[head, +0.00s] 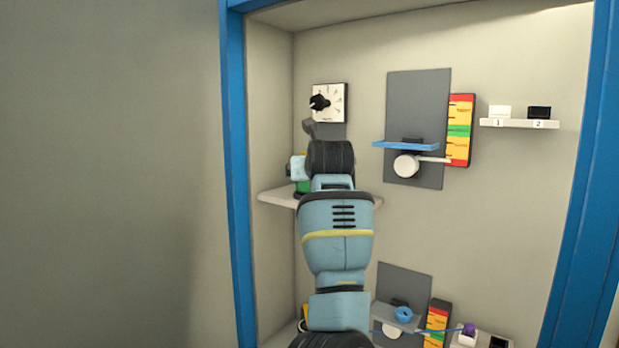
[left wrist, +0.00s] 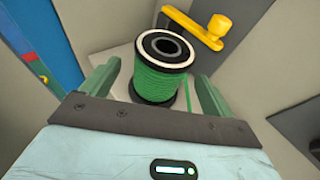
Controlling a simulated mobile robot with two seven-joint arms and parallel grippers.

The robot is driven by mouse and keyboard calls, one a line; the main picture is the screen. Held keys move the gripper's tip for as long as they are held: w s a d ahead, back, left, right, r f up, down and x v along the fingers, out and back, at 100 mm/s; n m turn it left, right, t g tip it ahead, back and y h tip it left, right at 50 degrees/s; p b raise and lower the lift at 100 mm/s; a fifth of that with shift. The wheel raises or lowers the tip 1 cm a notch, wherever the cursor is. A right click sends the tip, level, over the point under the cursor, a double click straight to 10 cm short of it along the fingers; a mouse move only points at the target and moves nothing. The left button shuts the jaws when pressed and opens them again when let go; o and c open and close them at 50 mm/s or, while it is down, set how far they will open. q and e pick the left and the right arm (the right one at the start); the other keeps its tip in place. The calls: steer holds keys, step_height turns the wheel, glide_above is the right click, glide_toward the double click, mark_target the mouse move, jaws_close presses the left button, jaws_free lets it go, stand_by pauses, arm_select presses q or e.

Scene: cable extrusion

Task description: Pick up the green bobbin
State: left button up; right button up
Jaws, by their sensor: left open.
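The green bobbin (left wrist: 160,82) is a spool of green cord with black flanges and a pale ring on top. In the left wrist view it stands on a pale shelf, with a strand hanging at its right. My left gripper (left wrist: 155,72) is open, one green finger on each side of the bobbin in the picture, with visible gaps; I cannot tell how deep the fingers reach around it. In the head view only a sliver of the bobbin (head: 303,187) shows on the left shelf (head: 275,197), mostly hidden by my left arm. My right gripper is out of view.
A yellow crank handle (left wrist: 205,28) is close behind the bobbin. A dial (head: 329,102) is on the wall above. To the right are a grey panel with a blue bar (head: 405,146), a colour scale (head: 460,130) and a small numbered shelf (head: 519,124). Blue frame posts flank the booth.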

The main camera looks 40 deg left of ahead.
arm_select(q)
steer(key=shift+x, duration=1.95)
steer(key=c, duration=1.1)
steer(key=shift+r, duration=0.15)
